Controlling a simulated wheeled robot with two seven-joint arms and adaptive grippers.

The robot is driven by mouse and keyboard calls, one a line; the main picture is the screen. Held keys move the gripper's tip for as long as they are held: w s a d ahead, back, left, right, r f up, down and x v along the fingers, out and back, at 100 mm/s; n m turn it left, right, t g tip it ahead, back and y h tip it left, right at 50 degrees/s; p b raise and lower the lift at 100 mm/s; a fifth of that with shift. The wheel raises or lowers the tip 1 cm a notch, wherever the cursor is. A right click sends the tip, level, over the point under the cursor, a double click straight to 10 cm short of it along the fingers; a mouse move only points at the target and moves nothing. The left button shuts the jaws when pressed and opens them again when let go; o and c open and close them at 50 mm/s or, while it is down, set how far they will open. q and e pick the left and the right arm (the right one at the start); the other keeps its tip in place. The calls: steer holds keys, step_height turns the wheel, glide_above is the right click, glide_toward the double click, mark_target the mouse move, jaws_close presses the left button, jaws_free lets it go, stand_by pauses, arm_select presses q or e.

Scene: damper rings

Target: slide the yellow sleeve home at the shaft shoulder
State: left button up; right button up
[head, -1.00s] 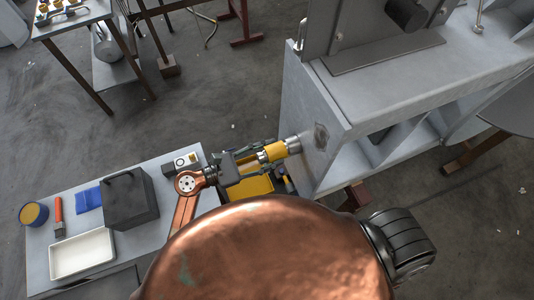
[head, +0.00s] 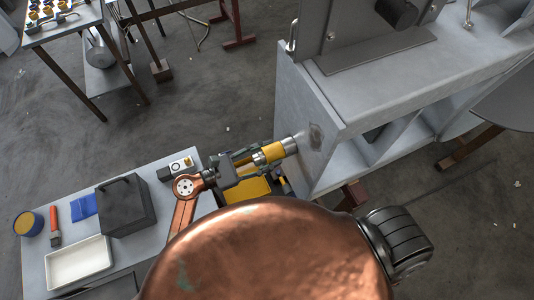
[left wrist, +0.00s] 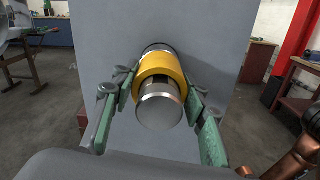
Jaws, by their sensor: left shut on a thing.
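The yellow sleeve (left wrist: 160,67) sits around the steel shaft (left wrist: 160,108), whose bare round end points toward the camera in the left wrist view. In the head view, the sleeve (head: 272,152) is on the shaft, and a bright steel section (head: 290,145) shows between it and the grey wall. My left gripper (left wrist: 160,90) has its green-padded fingers on both sides of the sleeve and is shut on it. A dark ring (left wrist: 157,47) shows behind the sleeve; the shoulder contact cannot be made out. My right gripper is not in view.
The grey machine housing (head: 310,150) stands just beyond the shaft. The bench at left holds a black box (head: 125,205), a white tray (head: 78,262), a blue cloth (head: 84,207) and a yellow-topped tin (head: 28,223). Open floor lies behind the bench.

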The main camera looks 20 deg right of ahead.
arm_select(q)
steer(key=o, duration=1.2)
steer(key=a, duration=1.2)
steer(key=shift+s, duration=0.25)
